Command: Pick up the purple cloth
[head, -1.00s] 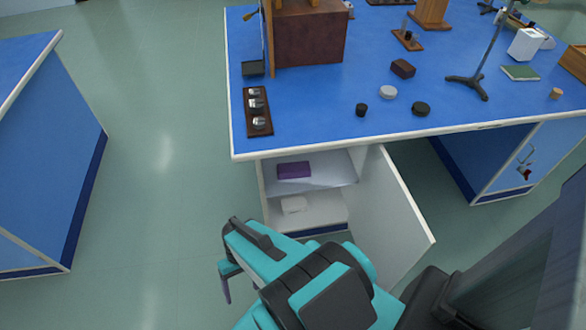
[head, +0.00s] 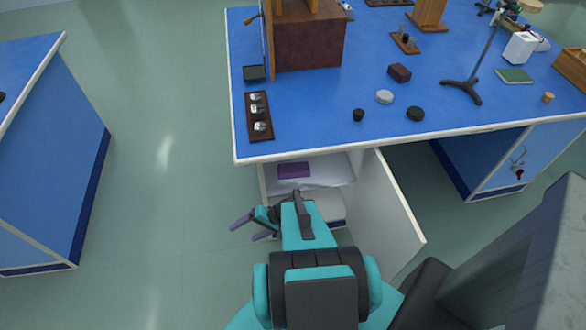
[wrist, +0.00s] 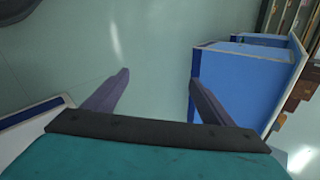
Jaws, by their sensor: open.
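The purple cloth (head: 294,170) is a small folded block. It lies on the upper shelf (head: 335,172) of the open cupboard under the blue bench, in the head view. My gripper (head: 250,227) is open and empty in front of the cupboard, lower and to the left of the cloth, with its fingers pointing left. In the wrist view my gripper (wrist: 160,85) shows both fingers spread apart, with floor and a blue bench beyond them. The cloth is not visible in the wrist view.
The cupboard door (head: 385,205) stands open at the right of the opening. The lower shelf (head: 328,205) is partly hidden by my arm. The bench top (head: 320,110) above holds several small items. Clear floor (head: 160,190) lies to the left.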

